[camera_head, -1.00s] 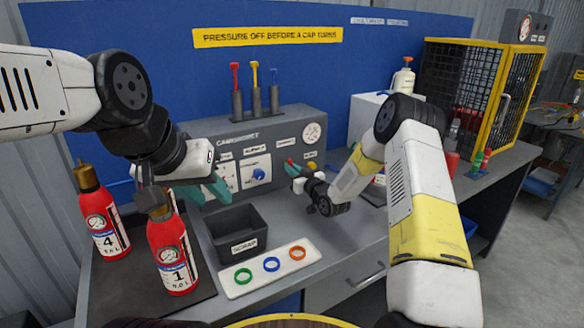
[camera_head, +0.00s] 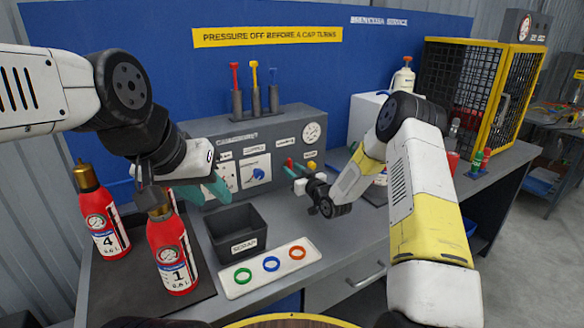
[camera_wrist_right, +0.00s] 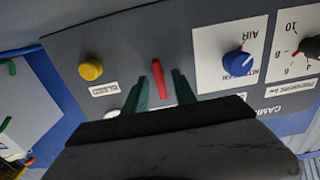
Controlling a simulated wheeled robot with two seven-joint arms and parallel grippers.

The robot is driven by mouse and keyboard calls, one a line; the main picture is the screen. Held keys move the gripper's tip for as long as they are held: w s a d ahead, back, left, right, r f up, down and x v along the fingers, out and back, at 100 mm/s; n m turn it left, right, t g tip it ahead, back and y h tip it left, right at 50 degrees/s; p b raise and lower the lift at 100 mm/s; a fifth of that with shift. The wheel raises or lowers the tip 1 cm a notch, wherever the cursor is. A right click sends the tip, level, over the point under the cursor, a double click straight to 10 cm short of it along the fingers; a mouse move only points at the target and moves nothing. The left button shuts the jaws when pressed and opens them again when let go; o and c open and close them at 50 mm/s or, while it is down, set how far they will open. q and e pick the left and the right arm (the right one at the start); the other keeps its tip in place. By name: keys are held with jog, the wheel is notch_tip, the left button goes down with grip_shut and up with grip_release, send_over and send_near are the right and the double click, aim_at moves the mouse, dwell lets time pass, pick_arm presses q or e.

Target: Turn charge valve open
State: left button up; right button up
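The charge station (camera_head: 262,140) is a grey panel box on the bench. A red lever (camera_wrist_right: 159,80), which looks like the charge valve, stands out from its face; its label is hidden. My right gripper (camera_wrist_right: 158,88) is at the panel, with one teal finger on each side of the lever and visible gaps to it, so it is open. In the head view the red lever (camera_head: 290,163) shows just beyond my right gripper (camera_head: 297,172). My left gripper (camera_head: 210,190) hangs in front of the panel's left part; its opening is unclear.
A yellow bleed knob (camera_wrist_right: 91,70) and a blue selector knob (camera_wrist_right: 238,63) flank the lever. Red extinguishers (camera_head: 172,255) stand at left. A scrap bin (camera_head: 238,232) and a white tray (camera_head: 240,286) with coloured rings lie in front. A mesh cage (camera_head: 480,90) is at right.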

jog(key=v, duration=0.7)
jog(key=shift+w, duration=0.1)
